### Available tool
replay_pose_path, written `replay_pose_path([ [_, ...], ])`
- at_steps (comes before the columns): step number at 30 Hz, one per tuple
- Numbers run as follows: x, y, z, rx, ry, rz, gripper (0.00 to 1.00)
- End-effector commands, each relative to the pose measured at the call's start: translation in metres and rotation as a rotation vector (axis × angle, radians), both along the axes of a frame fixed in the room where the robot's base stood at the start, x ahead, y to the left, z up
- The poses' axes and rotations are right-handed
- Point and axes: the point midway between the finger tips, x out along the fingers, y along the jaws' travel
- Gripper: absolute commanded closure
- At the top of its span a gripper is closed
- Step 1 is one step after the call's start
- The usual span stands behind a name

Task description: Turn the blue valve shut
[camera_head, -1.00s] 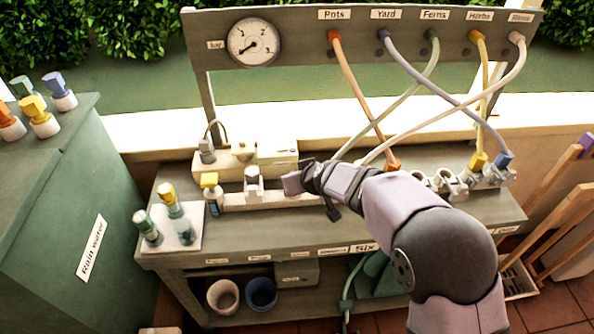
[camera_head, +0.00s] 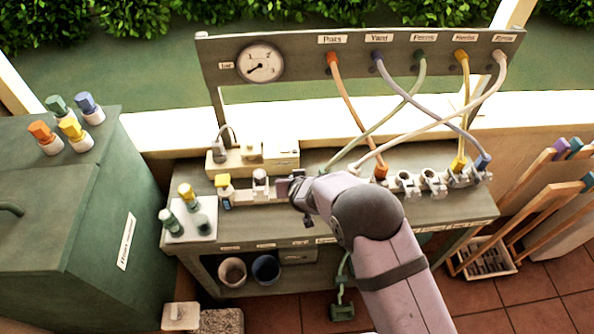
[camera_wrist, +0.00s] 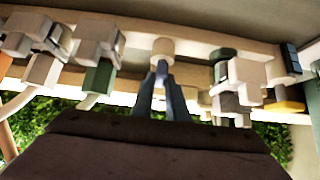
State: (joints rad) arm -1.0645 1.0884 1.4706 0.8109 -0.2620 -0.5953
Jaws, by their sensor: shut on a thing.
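My gripper (camera_wrist: 162,76) is at the front of the wrist view, its two narrow blue-grey fingers close together on a small pale knob (camera_wrist: 163,48). In the head view my gripper (camera_head: 286,188) is at the bench rail, just right of a white-grey fitting (camera_head: 260,181); my wrist hides what it holds. No blue valve handle shows clearly. A blue hose end (camera_head: 482,161) sits at the right end of the row of fittings, well away from my gripper. A small dark blue part (camera_wrist: 290,58) shows at the right of the wrist view.
A yellow-topped fitting (camera_head: 223,183) stands left on the rail. Green fittings (camera_wrist: 98,78) flank my fingers in the wrist view. An orange hose end (camera_head: 381,171) is right of my wrist. Crossing hoses hang from the labelled board (camera_head: 290,62). A green tank (camera_head: 70,200) stands left.

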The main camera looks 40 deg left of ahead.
Motion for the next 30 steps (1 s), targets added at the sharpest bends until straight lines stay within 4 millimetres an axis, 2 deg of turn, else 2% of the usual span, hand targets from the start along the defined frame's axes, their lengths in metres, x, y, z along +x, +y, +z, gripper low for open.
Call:
replay_pose_path([
  [1, -0.0001, 0.0023, 0.0061, 0.004, -0.005, -0.004, 1.0],
  [19, 0.0001, 0.0013, 0.0028, 0.005, -0.007, -0.023, 1.0],
  [20, 0.0001, 0.0013, 0.0028, 0.005, -0.007, -0.023, 0.84],
  [22, 0.0, 0.0011, 0.0028, 0.004, -0.005, -0.022, 0.68],
  [30, -0.0004, 0.0, 0.0013, 0.001, -0.005, -0.021, 0.68],
])
